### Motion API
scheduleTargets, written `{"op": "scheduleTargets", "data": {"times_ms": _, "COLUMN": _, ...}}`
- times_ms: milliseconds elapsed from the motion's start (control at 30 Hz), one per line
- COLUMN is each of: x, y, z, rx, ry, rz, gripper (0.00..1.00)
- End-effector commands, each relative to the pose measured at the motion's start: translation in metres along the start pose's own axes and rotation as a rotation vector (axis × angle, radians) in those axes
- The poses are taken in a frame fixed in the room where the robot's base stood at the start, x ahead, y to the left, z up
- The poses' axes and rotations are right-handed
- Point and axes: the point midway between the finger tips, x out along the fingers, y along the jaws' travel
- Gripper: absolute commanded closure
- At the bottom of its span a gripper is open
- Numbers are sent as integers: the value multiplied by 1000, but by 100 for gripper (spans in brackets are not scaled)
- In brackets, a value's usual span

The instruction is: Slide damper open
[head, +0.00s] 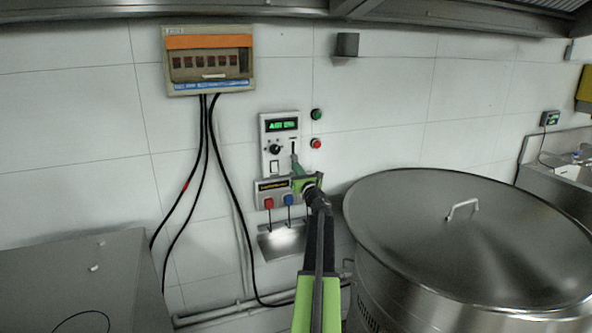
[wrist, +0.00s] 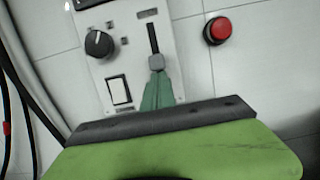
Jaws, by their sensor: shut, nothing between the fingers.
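The damper looks to be the slider on the white control panel (head: 268,158), though no readable label confirms it. In the wrist view it has a grey knob (wrist: 156,62) at the lower end of a dark vertical slot (wrist: 152,36). My gripper (wrist: 157,76) is shut and empty, its green fingertips right below the knob. I cannot tell whether they touch it. In the head view my gripper (head: 295,158) is at the panel's lower right, and the arm comes up from below.
A black dial (wrist: 99,43) and a rocker switch (wrist: 119,90) are left of the slider. A red button (head: 316,144) and a green button (head: 316,115) are to its right. A lower box with red and blue knobs (head: 269,203) hangs below. A large lidded steel pot (head: 470,235) stands at right.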

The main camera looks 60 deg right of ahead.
Motion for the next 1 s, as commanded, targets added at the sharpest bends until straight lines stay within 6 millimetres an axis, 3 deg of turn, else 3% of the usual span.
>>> {"op": "scheduleTargets", "data": {"times_ms": 33, "x": 6, "y": 0, "z": 24, "rx": 1, "ry": -1, "rz": 1, "gripper": 100}}
{"op": "scheduleTargets", "data": {"times_ms": 100, "x": 10, "y": 0, "z": 38, "rx": 1, "ry": -1, "rz": 1, "gripper": 100}}
{"op": "scheduleTargets", "data": {"times_ms": 267, "x": 13, "y": 1, "z": 50, "rx": 1, "ry": -1, "rz": 2, "gripper": 100}}
{"op": "scheduleTargets", "data": {"times_ms": 733, "x": 12, "y": 2, "z": 43, "rx": 6, "ry": -4, "rz": 4, "gripper": 100}}
{"op": "scheduleTargets", "data": {"times_ms": 867, "x": 9, "y": 4, "z": 26, "rx": 4, "ry": -1, "rz": 5, "gripper": 100}}
{"op": "scheduleTargets", "data": {"times_ms": 1000, "x": 4, "y": 5, "z": -2, "rx": 2, "ry": 2, "rz": 5, "gripper": 100}}
